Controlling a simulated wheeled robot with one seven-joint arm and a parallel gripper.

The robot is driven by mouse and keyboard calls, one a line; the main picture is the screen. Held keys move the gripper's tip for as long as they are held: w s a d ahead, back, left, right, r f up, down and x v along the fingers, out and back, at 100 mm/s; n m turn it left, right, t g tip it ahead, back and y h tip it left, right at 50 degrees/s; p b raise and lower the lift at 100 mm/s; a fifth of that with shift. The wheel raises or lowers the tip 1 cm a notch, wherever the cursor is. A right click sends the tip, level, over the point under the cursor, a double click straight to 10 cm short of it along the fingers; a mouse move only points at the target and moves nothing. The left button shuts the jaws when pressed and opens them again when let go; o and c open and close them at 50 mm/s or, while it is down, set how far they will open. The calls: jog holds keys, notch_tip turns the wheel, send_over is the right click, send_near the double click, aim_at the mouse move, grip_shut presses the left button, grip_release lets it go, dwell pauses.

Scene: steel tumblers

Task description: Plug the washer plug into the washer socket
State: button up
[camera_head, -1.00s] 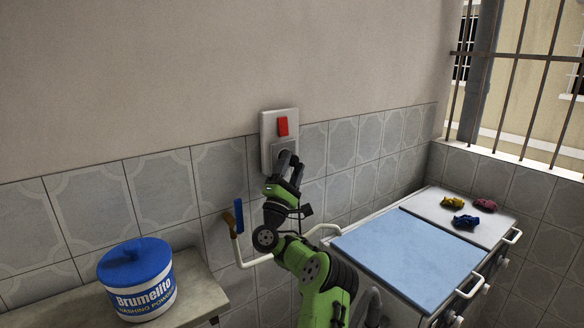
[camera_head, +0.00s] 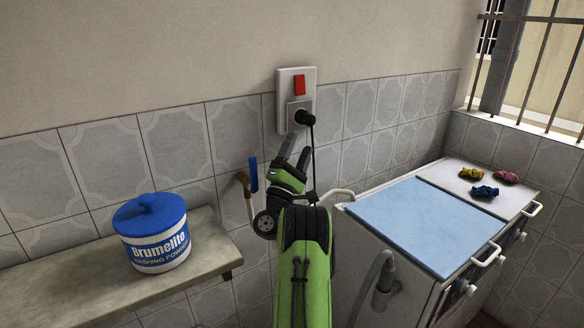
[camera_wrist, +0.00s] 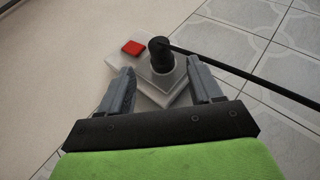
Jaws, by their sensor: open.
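The washer plug (camera_head: 305,118) is black and round, with a black cord hanging down from it. It sits against the lower square face of the washer socket (camera_head: 284,112), a white wall plate with a red switch (camera_head: 299,85). In the wrist view the plug (camera_wrist: 161,55) stands on the socket plate (camera_wrist: 158,87), its cord running off to the right. My gripper (camera_head: 295,143) is open and empty, below and in front of the plug. In the wrist view its two grey fingers (camera_wrist: 163,90) are spread apart, with the plug beyond and between them, not gripped.
A blue-lidded Brumelito tub (camera_head: 152,235) stands on a shelf (camera_head: 60,285) at left. A blue-headed brush (camera_head: 253,175) hangs on the tiled wall.

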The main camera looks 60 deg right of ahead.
jog(key=shift+v, duration=2.45)
jog(key=shift+s, duration=0.15)
